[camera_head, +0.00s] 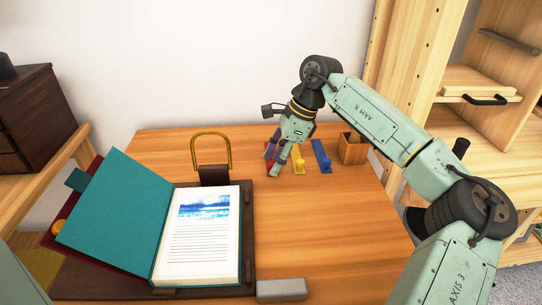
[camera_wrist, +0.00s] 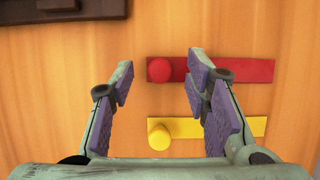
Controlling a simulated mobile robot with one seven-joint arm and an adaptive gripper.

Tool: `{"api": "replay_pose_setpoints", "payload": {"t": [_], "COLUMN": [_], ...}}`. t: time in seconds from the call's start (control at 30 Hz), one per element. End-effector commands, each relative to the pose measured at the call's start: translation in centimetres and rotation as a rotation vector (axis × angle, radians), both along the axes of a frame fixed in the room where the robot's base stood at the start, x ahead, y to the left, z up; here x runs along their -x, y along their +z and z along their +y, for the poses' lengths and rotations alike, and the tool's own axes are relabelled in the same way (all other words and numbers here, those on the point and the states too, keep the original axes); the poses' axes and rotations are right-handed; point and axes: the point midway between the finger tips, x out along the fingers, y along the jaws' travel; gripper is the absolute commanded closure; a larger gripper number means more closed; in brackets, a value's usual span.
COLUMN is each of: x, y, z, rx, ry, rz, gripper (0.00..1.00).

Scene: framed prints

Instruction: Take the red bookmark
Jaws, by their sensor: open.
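The red bookmark (camera_wrist: 245,71) is a flat strip with a round red knob (camera_wrist: 159,69) at its left end in the wrist view. It lies on the wooden table. My gripper (camera_wrist: 161,70) is open, with its purple-padded fingers on either side of the knob in that view. The right finger crosses over the strip and hides part of it. I cannot tell how far above the knob the fingertips are. In the head view my gripper (camera_head: 272,161) points down at the back of the table and mostly hides the red bookmark.
A yellow bookmark (camera_wrist: 240,127) lies close beside the red one, and a blue bookmark (camera_head: 320,153) lies further right. A wooden box (camera_head: 352,151) stands right of them. An open book (camera_head: 200,240) on a dark stand fills the left. A grey block (camera_head: 282,289) lies in front.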

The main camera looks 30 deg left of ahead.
Motion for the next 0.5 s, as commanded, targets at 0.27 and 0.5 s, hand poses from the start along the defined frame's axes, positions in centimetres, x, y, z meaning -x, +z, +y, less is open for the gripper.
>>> {"api": "replay_pose_setpoints", "payload": {"t": [0.27,0.5], "x": [0.20,0.20], "y": [-0.74,-0.71], "z": [0.26,0.26], "rx": [-0.001,-0.001], "ry": [0.000,0.000], "rz": [-0.001,-0.001], "gripper": [0.57,0.72]}}
